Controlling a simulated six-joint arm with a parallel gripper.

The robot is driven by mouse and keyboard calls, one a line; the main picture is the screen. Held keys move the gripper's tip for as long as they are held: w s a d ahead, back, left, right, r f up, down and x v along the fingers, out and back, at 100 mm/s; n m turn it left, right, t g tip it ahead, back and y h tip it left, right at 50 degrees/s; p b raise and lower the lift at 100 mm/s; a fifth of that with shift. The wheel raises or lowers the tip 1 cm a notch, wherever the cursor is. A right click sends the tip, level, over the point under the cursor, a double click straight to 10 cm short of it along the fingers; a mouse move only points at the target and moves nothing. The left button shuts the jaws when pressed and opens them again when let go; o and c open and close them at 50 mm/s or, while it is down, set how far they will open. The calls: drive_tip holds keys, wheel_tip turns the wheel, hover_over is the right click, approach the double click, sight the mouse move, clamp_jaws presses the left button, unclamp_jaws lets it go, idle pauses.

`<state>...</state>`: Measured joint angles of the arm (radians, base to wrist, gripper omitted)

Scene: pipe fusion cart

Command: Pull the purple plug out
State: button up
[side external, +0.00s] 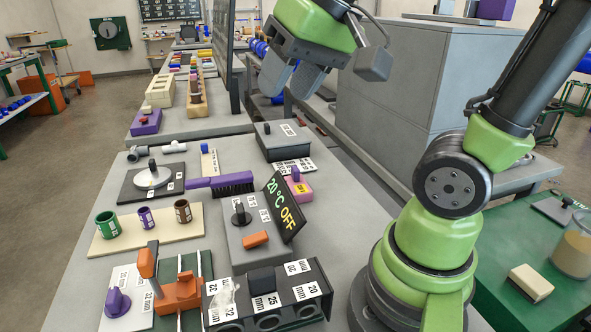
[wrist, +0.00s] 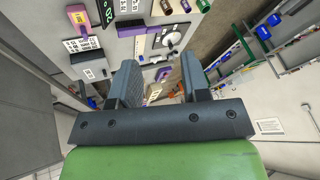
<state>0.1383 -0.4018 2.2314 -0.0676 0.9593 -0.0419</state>
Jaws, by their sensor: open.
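A small purple plug (side external: 295,174) stands upright in a pink block (side external: 301,190) on the grey bench, behind the 20 °C OFF sign. The pink block also shows at the top left of the wrist view (wrist: 76,16). A second purple piece (side external: 116,302), cone-shaped, sits on a white plate at the bench's front left; I cannot tell for certain which one is the plug. My gripper (side external: 291,82) is open and empty, high above the back of the bench, well apart from both. In the wrist view, its fingers (wrist: 160,78) have nothing between them.
The heater box (side external: 246,239) with the tilted sign (side external: 284,206) stands in front of the pink block. A purple brush (side external: 232,184) lies left of it, and a grey box (side external: 282,141) stands behind. Colored cups stand on a beige board (side external: 170,236). A large grey cabinet (side external: 405,108) stands right.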

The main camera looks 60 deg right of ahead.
drive_tip(key=w+d+f+m+g+h, duration=0.1)
drive_tip(key=w+d+f+g, duration=0.15)
drive_tip(key=w+d, duration=0.55)
drive_tip(key=m+g, duration=0.3)
hover_over(295, 168)
wheel_tip(295, 168, down, 16)
drive_tip(key=shift+s+f, duration=0.1)
drive_tip(key=shift+f, duration=0.15)
wheel_tip(295, 168, down, 10)
